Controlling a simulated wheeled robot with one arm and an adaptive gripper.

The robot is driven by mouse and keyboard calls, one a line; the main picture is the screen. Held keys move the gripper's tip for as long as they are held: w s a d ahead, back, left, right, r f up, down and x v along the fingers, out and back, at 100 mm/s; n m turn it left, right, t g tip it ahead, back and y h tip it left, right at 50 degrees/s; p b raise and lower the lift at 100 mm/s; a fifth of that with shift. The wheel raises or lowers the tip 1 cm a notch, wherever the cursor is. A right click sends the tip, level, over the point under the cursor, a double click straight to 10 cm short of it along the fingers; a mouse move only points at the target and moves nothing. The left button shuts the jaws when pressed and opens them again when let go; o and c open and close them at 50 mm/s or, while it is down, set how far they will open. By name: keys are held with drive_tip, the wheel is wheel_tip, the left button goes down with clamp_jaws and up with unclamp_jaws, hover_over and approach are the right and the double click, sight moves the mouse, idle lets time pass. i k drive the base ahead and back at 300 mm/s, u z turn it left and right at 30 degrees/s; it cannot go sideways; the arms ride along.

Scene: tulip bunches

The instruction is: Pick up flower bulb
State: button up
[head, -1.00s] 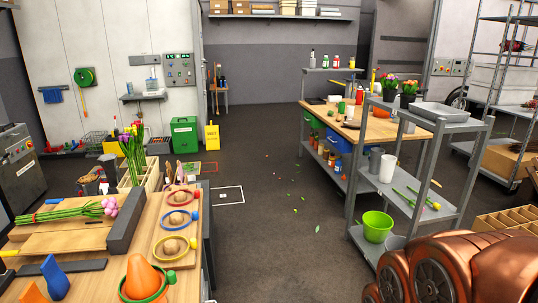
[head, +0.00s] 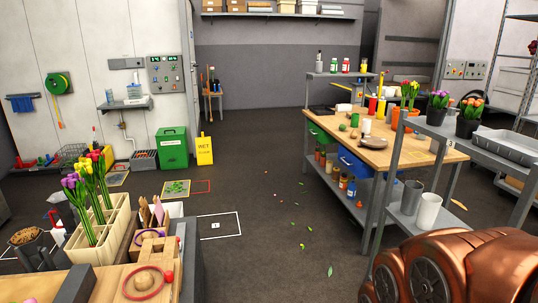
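The bench is cut off by the bottom edge. My gripper is not in view. Only copper-coloured parts of my own arm show at the lower right.
A pale wooden divided box (head: 92,238) with tulips (head: 85,175) stands at the bench's back left. A wooden workbench (head: 385,150) with pots and bottles and a grey shelf cart (head: 470,145) stand right. Green bin (head: 172,148) and yellow sign (head: 204,150) stand behind. The floor between is mostly clear, with scattered leaves.

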sight(354, 134)
drive_tip(key=i, duration=4.7)
drive_tip(key=u, duration=0.25)
drive_tip(key=i, duration=1.35)
drive_tip(key=z, duration=2.15)
drive_tip(key=i, duration=0.5)
drive_tip(key=z, duration=0.1)
